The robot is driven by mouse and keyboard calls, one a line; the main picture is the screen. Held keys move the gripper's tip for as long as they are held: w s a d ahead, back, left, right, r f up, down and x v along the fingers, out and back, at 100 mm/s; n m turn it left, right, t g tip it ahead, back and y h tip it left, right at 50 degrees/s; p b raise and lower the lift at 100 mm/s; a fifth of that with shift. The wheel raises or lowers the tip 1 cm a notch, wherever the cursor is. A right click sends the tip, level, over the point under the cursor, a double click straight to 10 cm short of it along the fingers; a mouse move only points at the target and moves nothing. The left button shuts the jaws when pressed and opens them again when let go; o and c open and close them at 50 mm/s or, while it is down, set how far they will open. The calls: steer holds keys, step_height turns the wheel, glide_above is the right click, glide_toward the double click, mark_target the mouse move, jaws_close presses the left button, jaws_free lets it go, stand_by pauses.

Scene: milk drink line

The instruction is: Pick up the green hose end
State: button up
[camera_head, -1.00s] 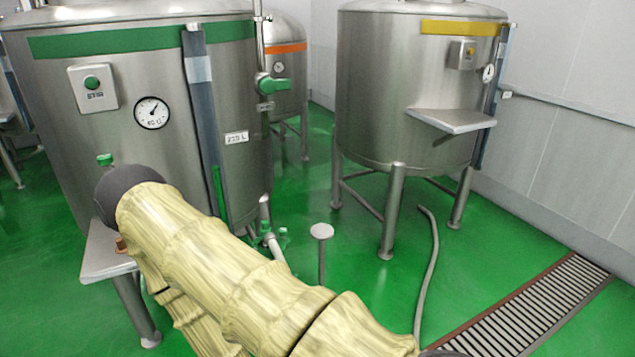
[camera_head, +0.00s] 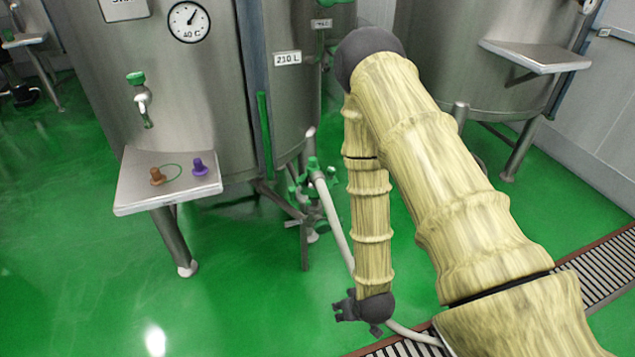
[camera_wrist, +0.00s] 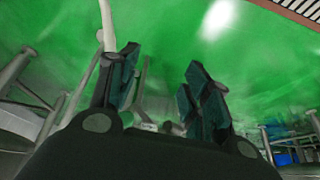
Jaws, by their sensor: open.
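A pale hose (camera_head: 338,232) rises from the floor drain to the valve area under the green-banded tank in the head view. Its upper end carries a green fitting (camera_head: 314,166), close to other green valve parts; I cannot tell whether it is joined to them. My gripper (camera_head: 340,306) is low over the floor, below the green end and beside the lower hose. Part of the hose is hidden behind my arm. In the wrist view my gripper (camera_wrist: 160,65) is open with nothing between its fingers, and a pale tube (camera_wrist: 107,25) shows beyond the left finger.
A small steel shelf (camera_head: 135,195) on the tank holds a brown and a purple stopper. A tap (camera_head: 142,98) is above it. A floor drain grate (camera_head: 608,262) crosses the lower right. Open green floor lies at lower left.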

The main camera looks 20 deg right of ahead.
steer(key=w+d+r+t+b, duration=0.1)
steer(key=w+t+b, duration=0.2)
steer(key=w, duration=0.6)
steer(key=w+d+r+t+b, duration=0.1)
steer(key=w+r+t+b, duration=0.15)
steer(key=w, duration=0.55)
steer(key=t+b, duration=0.7)
steer(key=b, duration=0.1)
glide_toward(314, 161)
steer(key=shift+n+t, duration=0.25)
steer(key=shift+n, duration=0.05)
steer(key=w, duration=0.5)
steer(key=shift+w+d+f, duration=0.15)
steer(key=shift+f, duration=0.05)
steer(key=shift+w+a+f+b, duration=0.15)
steer(key=shift+w+b, duration=0.5)
steer(key=shift+w, duration=2.25)
jaws_close()
